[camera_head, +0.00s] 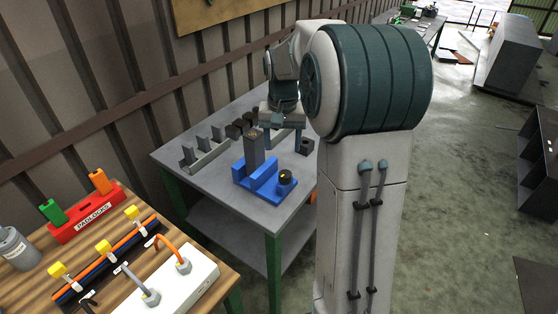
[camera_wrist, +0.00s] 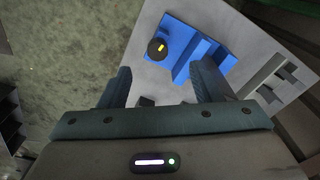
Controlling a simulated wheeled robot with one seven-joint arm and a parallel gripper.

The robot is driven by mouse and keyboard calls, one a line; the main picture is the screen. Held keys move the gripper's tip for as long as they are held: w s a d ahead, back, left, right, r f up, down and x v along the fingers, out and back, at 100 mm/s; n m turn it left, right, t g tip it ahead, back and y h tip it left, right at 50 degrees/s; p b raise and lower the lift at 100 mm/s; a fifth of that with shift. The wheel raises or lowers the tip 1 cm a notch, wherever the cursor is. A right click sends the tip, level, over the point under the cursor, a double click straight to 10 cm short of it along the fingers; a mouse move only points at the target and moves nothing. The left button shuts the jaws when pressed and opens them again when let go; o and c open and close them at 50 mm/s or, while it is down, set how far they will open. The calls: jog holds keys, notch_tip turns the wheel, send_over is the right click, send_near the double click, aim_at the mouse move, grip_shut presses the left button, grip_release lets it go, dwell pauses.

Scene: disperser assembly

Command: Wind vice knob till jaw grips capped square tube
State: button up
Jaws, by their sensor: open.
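The blue vice (camera_head: 256,188) sits near the front corner of the grey table; it also shows in the wrist view (camera_wrist: 220,62). Its round black knob (camera_head: 286,177) is on the right side and carries a yellow mark in the wrist view (camera_wrist: 157,48). My gripper (camera_head: 284,127) is open and empty, behind and above the vice. In the wrist view its spread fingers (camera_wrist: 164,80) are apart from the knob; the tube cannot be made out there.
A grey rack (camera_head: 207,156) with upright plates stands left of the vice.

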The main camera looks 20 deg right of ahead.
aim_at(285, 174)
jog(key=shift+m, duration=0.3)
jog(key=f, duration=0.5)
jog(key=w+d+f+p, duration=0.1)
jog(key=f, duration=0.3)
jog(key=w+d+f+p, duration=0.1)
jog(key=f, duration=0.4)
jog(key=shift+w+f, duration=0.25)
jog(key=shift+f, duration=0.1)
jog(key=c, duration=1)
